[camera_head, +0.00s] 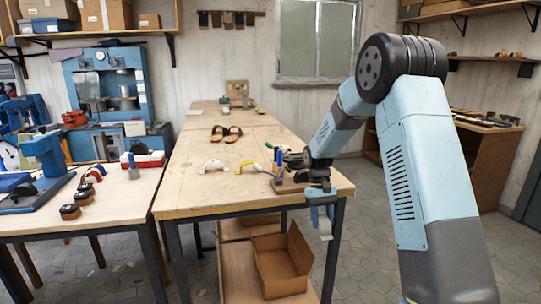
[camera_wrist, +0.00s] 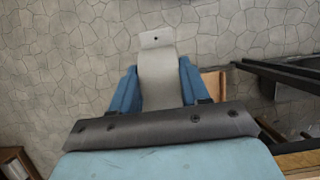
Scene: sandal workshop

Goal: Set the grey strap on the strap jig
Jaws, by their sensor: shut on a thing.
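A brown wooden block (camera_head: 289,186) lies near the table's right edge, partly behind my arm. I cannot tell whether it is the strap jig.
The wooden table (camera_head: 190,200) holds pale curved pieces (camera_head: 213,165) and a pair of sandals (camera_head: 226,134). Its left front is clear. An open cardboard box (camera_head: 281,263) stands below. A second bench (camera_head: 110,205) is at left.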

